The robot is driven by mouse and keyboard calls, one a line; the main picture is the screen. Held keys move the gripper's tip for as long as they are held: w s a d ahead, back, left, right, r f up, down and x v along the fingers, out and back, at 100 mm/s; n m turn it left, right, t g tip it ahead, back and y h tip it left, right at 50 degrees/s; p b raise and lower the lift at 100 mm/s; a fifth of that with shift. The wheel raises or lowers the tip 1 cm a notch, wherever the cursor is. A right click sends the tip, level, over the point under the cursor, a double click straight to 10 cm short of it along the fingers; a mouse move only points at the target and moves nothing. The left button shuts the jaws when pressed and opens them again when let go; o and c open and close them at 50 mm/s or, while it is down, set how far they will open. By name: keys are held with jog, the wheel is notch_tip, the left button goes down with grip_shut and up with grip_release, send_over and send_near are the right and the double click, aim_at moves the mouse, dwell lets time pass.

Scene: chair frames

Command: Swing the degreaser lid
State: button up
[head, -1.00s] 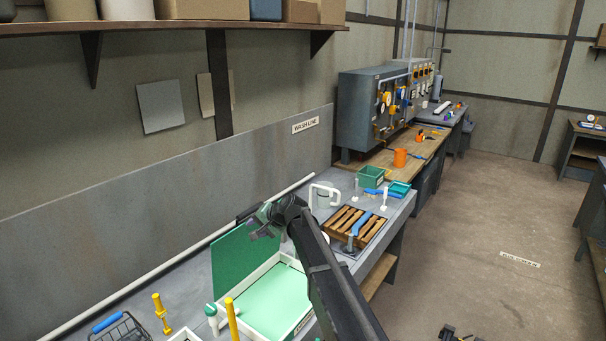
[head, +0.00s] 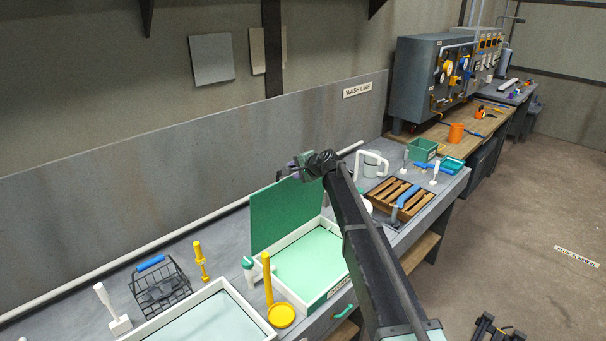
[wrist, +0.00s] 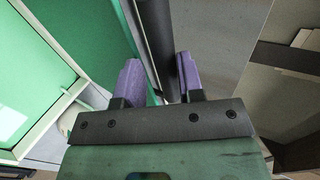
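The degreaser lid, a flat green panel (head: 286,216), stands upright along the back of a white-rimmed tank (head: 332,293) holding pale green liquid. My gripper (head: 294,167) is at the lid's upper right corner, with my arm crossing in front of the tank's right side. In the wrist view, my gripper's two purple fingers (wrist: 158,82) are spread apart. A green strip that looks like the lid (wrist: 122,22) runs down beside and behind the left finger. I cannot tell whether the fingers touch it. The tank rim (wrist: 38,122) shows at the left.
A yellow upright handle (head: 267,277), a wire basket (head: 160,290) and a second white-rimmed tank (head: 222,297) are at the left. A wooden slatted rack (head: 402,198) and a white jug (head: 373,163) stand beyond my arm. The floor at the right is mostly clear.

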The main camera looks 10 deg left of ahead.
jog(key=shift+s, duration=0.1)
jog(key=c, duration=0.4)
jog(key=shift+a+f, duration=0.1)
jog(key=shift+c, duration=0.7)
jog(key=shift+s+d+f+b, duration=0.2)
jog(key=shift+s+d+f, duration=0.1)
jog(key=shift+s+d, duration=0.55)
jog(key=shift+s+d+f+b, duration=0.25)
jog(key=shift+s+d, duration=0.35)
jog(key=shift+d, duration=0.3)
jog(key=shift+s+d+f+b, duration=0.15)
jog(key=shift+s+d+f, duration=0.2)
jog(key=shift+s+d, duration=0.5)
jog(key=shift+c, duration=0.4)
jog(key=shift+d, duration=0.3)
jog(key=shift+c, duration=0.7)
jog(key=o, duration=0.6)
jog(key=shift+a, duration=0.1)
jog(key=o, duration=0.3)
jog(key=shift+r, duration=0.1)
jog(key=shift+o, duration=0.2)
